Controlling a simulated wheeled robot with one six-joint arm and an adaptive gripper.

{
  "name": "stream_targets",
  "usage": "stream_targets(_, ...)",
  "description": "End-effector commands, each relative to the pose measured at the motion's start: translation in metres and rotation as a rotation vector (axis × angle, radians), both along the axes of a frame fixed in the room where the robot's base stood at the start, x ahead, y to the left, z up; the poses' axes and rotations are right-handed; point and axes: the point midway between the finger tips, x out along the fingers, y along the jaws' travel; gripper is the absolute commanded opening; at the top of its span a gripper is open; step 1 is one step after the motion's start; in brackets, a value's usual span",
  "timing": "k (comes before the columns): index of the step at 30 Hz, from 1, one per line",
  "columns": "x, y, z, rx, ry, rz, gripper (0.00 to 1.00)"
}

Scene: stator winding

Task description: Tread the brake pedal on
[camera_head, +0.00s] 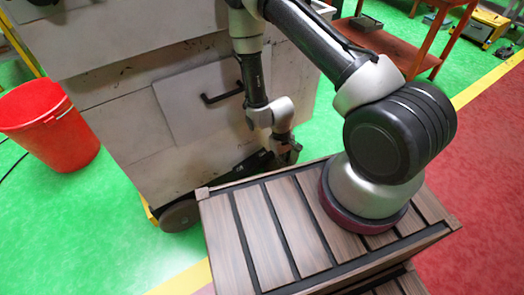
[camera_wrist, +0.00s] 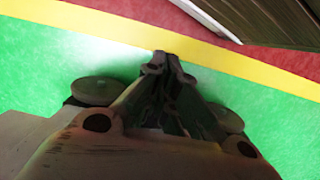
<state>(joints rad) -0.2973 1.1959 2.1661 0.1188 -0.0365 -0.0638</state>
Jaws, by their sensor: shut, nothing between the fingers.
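My gripper (camera_head: 289,153) points down beside the lower right part of the grey cabinet (camera_head: 120,120). In the wrist view the fingers of my gripper (camera_wrist: 166,58) come together at their tips, shut and empty, over the green floor near the yellow line. A dark low part (camera_head: 250,165) shows at the cabinet's lower edge, just left of my gripper. It may be the brake pedal, but I cannot tell. I cannot tell whether my gripper touches it. No pedal is clear in the wrist view.
A caster wheel (camera_head: 181,215) is under the cabinet's front corner. A black handle (camera_head: 222,95) sticks out from its side. A red bucket (camera_head: 48,122) stands at the left. An orange rack (camera_head: 440,40) is behind my arm. Green floor (camera_head: 100,225) is open in front.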

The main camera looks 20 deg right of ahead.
Motion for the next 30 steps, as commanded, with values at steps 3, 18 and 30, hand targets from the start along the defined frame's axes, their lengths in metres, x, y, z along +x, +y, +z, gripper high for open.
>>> stream_targets(3,-0.007,-0.003,-0.058,0.0,-0.08,0.021,0.0)
stream_targets(18,0.139,0.013,-0.089,0.063,-0.894,0.104,0.0)
stream_targets(30,0.154,0.016,-0.074,0.068,-0.981,0.125,0.0)
